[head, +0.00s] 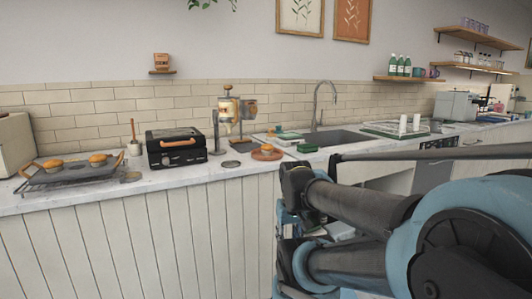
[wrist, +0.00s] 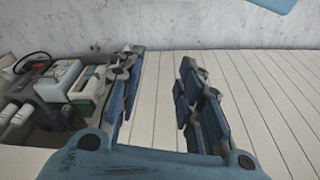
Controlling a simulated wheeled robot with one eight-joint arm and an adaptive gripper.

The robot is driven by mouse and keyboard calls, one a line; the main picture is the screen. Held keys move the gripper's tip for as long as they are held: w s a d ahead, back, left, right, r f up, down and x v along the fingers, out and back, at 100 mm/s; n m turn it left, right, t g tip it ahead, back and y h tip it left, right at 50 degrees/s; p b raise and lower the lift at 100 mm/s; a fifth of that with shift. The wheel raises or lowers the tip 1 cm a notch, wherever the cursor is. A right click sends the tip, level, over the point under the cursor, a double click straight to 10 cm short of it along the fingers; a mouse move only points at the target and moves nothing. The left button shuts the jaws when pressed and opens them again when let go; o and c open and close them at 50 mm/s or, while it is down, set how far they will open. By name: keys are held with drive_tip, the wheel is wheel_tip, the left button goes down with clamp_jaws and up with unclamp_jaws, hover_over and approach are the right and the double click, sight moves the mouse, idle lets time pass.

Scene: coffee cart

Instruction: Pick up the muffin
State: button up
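Two golden-brown muffins sit on the dark wire rack (head: 75,177) at the left end of the counter: a left muffin (head: 53,164) and a right muffin (head: 97,158). Another muffin-like item (head: 267,149) sits on a round wooden board (head: 277,155) near the middle of the counter. My gripper (wrist: 160,62) is open in the wrist view, with nothing between its fingers. It faces the white panelled counter front, apart from all the muffins. No muffin shows in the wrist view. In the head view my arm covers the lower right, and the finger state is unclear there.
A black press (head: 175,148) with a wooden handle stands right of the rack. A dispenser (head: 228,115) and a sink (head: 340,138) stand farther right along the marble counter. An open compartment with boxes (wrist: 60,80) lies left of my gripper.

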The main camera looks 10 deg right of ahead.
drive_tip(key=o, duration=0.4)
drive_tip(key=shift+s+r, duration=0.15)
drive_tip(key=o, duration=0.5)
drive_tip(key=r, duration=0.2)
drive_tip(key=shift+w+r+m, duration=0.35)
drive_tip(key=shift+w+m, duration=0.05)
wheel_tip(320, 180, up, 31)
drive_tip(key=m+y, duration=0.4)
drive_tip(key=m, duration=1.2)
hover_over(269, 145)
drive_tip(key=s+d, duration=0.4)
drive_tip(key=d, duration=0.1)
drive_tip(key=shift+t, duration=0.4)
drive_tip(key=x, duration=1.1)
drive_tip(key=shift+w+f, duration=0.15)
drive_tip(key=shift+w+x, duration=0.15)
drive_tip(key=shift+x, duration=1.1)
drive_tip(key=shift+w+x, duration=0.1)
drive_tip(key=shift+x, duration=1.2)
